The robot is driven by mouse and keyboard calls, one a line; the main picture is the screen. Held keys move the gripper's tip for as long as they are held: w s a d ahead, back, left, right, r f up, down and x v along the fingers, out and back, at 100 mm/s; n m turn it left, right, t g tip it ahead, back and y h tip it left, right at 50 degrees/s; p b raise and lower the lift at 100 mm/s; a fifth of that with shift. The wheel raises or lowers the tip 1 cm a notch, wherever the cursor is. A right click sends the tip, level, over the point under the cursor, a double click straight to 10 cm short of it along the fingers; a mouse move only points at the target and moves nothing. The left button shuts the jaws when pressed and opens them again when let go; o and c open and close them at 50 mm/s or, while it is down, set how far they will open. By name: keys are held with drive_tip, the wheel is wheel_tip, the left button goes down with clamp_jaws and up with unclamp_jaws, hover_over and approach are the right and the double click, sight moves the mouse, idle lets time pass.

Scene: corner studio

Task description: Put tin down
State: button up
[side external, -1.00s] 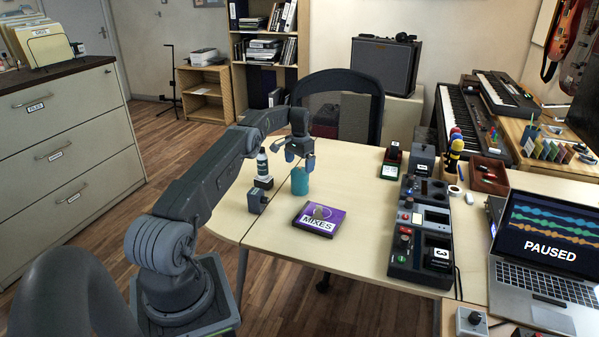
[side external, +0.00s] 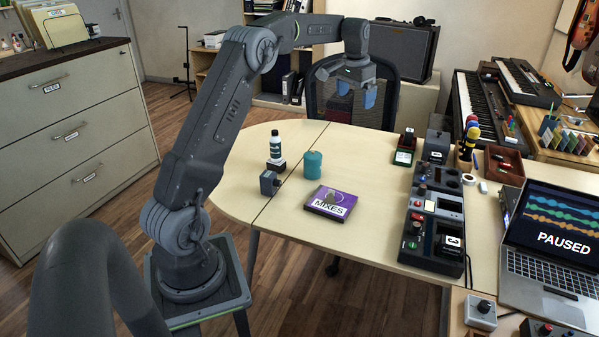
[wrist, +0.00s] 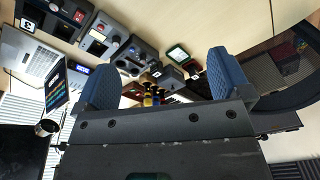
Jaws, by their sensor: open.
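In the wrist view the same open gripper (wrist: 168,85) shows a wide empty gap, and the tin is not in that view.
The bottle (side external: 275,146) stands on a dark block, with a small grey box (side external: 269,183) in front. A row of dark pedal-like units (side external: 433,220) lines the right side, near a laptop (side external: 555,240). A black chair (side external: 385,115) stands behind. The table's front middle is clear.

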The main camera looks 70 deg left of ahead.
drive_tip(key=s+d+r+t, duration=0.1)
drive_tip(key=s+d+r, duration=0.25)
drive_tip(key=d, duration=0.35)
drive_tip(key=s+d+r+m, duration=0.1)
drive_tip(key=s+d+r, duration=0.1)
drive_tip(key=s+d, duration=0.35)
drive_tip(key=s+d+r+t, duration=0.1)
drive_tip(key=s+d+r, duration=0.2)
drive_tip(key=d, duration=0.6)
drive_tip(key=s+d+f+t, duration=0.1)
drive_tip(key=s+d+f, duration=0.2)
drive_tip(key=s+d, duration=0.2)
drive_tip(key=s+d+f+m+t+h, duration=0.1)
drive_tip(key=s+d+f, duration=0.3)
drive_tip(key=s, duration=0.8)
drive_tip(key=shift+s+d+f+m, duration=0.25)
drive_tip(key=shift+s+d+m, duration=0.05)
drive_tip(key=shift+d, duration=0.3)
